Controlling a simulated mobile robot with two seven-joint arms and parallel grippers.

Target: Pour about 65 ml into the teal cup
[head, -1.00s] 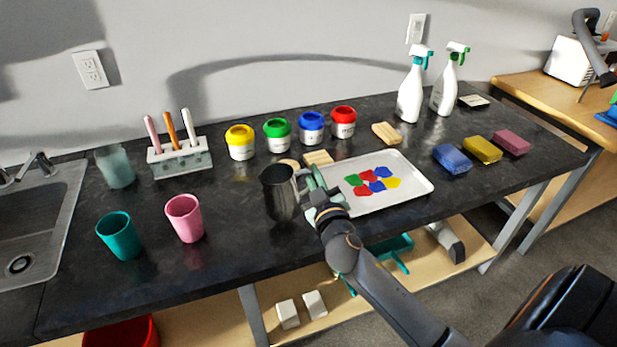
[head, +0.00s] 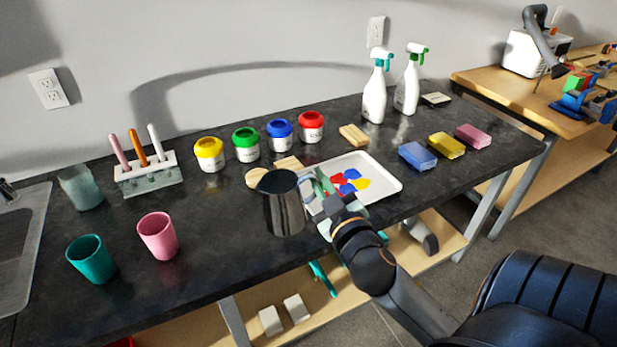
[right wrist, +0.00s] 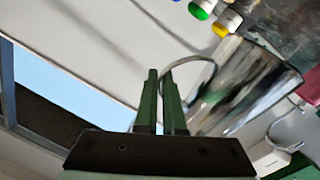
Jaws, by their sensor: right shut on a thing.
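The teal cup (head: 91,260) stands upright at the front left of the dark counter; its inside bottom is hidden. A pink cup (head: 158,237) stands just right of it. A shiny metal pitcher (head: 283,205) is upright near the middle, well right of both cups. My right gripper (head: 318,200) is shut on its handle from the right. In the right wrist view, the green fingers (right wrist: 162,100) meet the handle loop beside the pitcher's body (right wrist: 245,90). I cannot tell its contents or whether its base clears the counter. My left gripper is not in view.
A paint tray (head: 385,179) lies behind my right gripper. Several paint jars (head: 246,146), a marker rack (head: 150,178) and a frosted cup (head: 80,188) stand along the back. A sink (head: 20,245) is at the left. The counter between the pink cup and pitcher is clear.

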